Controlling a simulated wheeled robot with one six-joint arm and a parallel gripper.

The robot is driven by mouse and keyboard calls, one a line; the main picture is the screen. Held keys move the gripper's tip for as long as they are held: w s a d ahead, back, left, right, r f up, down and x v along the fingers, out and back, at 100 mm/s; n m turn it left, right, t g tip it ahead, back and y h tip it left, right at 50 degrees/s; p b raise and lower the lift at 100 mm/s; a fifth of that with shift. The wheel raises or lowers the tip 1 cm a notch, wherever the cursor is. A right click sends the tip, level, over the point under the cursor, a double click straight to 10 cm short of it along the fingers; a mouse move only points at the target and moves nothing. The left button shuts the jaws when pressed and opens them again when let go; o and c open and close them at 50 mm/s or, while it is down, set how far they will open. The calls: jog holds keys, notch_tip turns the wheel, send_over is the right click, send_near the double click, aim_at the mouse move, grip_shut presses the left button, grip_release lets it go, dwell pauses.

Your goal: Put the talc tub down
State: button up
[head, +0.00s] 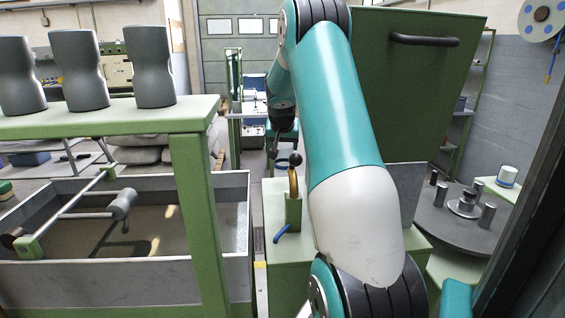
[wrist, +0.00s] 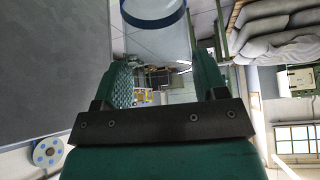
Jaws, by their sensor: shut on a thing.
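The talc tub (wrist: 165,45) is a pale cylinder with a blue band (wrist: 155,16) at the top of the wrist view. It sits between the two green fingers of my gripper (wrist: 165,70), which is shut on it. The wrist picture looks upside down, and the tub is cut off by its edge. No surface shows in contact with the tub.
A green machine with a ball-topped lever (head: 293,185) is in the middle. At left are a green bench (head: 110,121) with grey forms and an open trough (head: 125,270).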

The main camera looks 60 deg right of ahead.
aim_at(283, 160)
jog(key=shift+f, duration=3.1)
jog(key=shift+f, duration=0.15)
jog(key=o, duration=1.2)
jog(key=shift+c, duration=0.2)
jog(key=shift+a+r, duration=0.1)
jog(key=shift+r, duration=0.2)
jog(key=v, duration=1.1)
jog(key=shift+a+r+b, duration=0.2)
jog(key=shift+r+b, duration=0.1)
jog(key=shift+b, duration=0.15)
jog(key=shift+s, duration=0.1)
